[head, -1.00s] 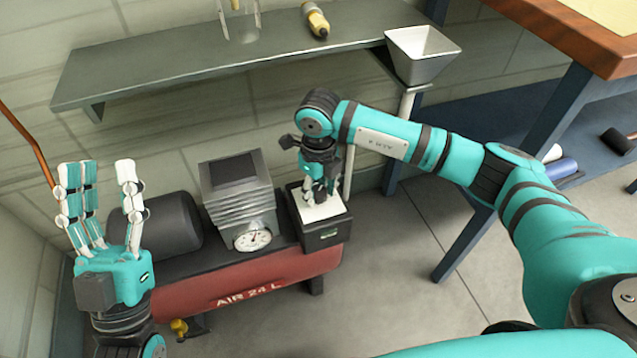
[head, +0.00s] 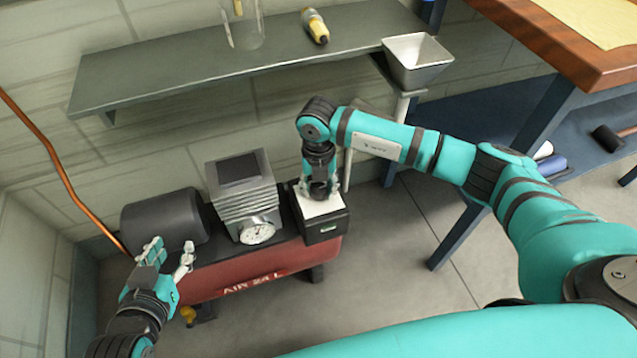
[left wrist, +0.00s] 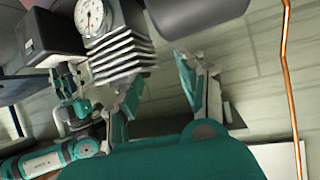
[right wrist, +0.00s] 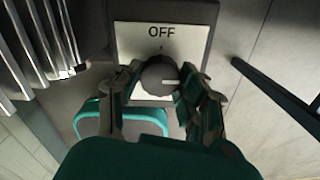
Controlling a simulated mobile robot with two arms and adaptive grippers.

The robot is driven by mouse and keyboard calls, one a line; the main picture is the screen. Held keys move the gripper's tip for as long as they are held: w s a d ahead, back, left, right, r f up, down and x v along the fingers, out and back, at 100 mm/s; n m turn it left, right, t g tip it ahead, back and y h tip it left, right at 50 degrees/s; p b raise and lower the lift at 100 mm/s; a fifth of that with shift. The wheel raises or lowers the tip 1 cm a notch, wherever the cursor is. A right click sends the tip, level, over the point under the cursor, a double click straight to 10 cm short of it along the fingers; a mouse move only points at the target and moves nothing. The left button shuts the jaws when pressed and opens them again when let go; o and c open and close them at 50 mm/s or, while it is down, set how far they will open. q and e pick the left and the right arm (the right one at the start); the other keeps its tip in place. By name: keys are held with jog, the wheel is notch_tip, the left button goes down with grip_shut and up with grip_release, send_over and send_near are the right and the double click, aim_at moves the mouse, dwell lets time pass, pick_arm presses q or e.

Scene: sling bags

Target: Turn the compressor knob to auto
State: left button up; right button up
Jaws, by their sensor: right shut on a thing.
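The compressor (head: 240,268) is a red tank marked "AIR 24 L" under a shelf. Its black switch box (head: 325,235) is at its right end, with a white top plate marked "OFF" (right wrist: 162,33) in the right wrist view. The dark round knob (right wrist: 156,77) sits on this plate, its pale mark pointing right in that view, away from "OFF". My right gripper (right wrist: 160,88) is shut on the knob from above; in the head view my right gripper (head: 320,190) hides it. My left gripper (head: 171,252) is open and empty at the tank's left end.
A ribbed motor block (head: 240,195) with a gauge (head: 257,231) and a dark cylinder (head: 165,222) stand on the tank. A grey shelf (head: 200,65) and a funnel (head: 416,60) are above. A copper pipe (head: 60,180) runs at left. Open floor (head: 385,270) lies right.

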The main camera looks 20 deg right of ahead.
aim_at(318, 188)
pick_arm(q)
jog(key=shift+s+a+f+g, duration=0.15)
jog(key=shift+s+f+g, duration=0.2)
jog(key=shift+f+g, duration=0.05)
pick_arm(e)
jog(key=o, duration=1.1)
jog(key=shift+o, duration=0.2)
notch_tip(318, 188, up, 12)
